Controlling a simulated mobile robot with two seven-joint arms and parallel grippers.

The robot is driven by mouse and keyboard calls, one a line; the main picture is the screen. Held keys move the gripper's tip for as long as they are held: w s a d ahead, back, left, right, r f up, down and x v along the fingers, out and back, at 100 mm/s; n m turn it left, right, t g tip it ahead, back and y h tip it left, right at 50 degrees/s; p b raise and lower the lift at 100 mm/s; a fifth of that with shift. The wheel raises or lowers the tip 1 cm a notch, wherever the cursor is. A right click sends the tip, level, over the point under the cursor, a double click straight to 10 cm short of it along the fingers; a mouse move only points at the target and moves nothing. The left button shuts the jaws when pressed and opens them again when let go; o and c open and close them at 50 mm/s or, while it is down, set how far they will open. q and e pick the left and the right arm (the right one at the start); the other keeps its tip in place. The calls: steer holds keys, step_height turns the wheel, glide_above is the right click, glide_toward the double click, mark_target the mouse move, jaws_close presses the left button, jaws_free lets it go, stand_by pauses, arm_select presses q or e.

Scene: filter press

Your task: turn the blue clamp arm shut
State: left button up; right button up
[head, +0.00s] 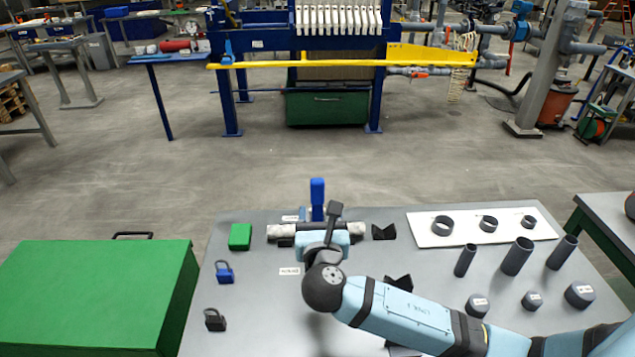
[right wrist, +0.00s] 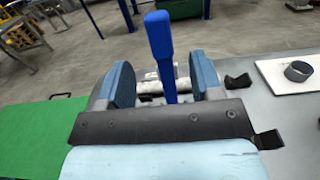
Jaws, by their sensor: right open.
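The blue clamp arm (head: 317,197) stands upright at the far side of the grey table, at the middle of a light pipe (head: 360,230) that lies crosswise. In the right wrist view the blue clamp arm (right wrist: 160,48) rises between the two blue-padded fingers of my right gripper (right wrist: 160,84), with a gap on each side. My right gripper (head: 326,228) is open, just in front of the arm and over the pipe. It hides most of the clamp's base. My left gripper is not in view.
A green block (head: 240,237), a blue padlock (head: 225,272) and a black padlock (head: 215,320) lie at the left. A white board (head: 470,240) with dark rings and several grey cylinders (head: 517,256) stand at the right. A green box (head: 90,290) adjoins the table's left.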

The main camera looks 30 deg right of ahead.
mark_target(318, 193)
steer(key=x, duration=1)
steer(key=shift+w+d+f+p, duration=0.1)
steer(key=shift+w+p, duration=0.15)
steer(key=shift+p, duration=0.15)
jaws_close()
steer(key=shift+w, duration=0.1)
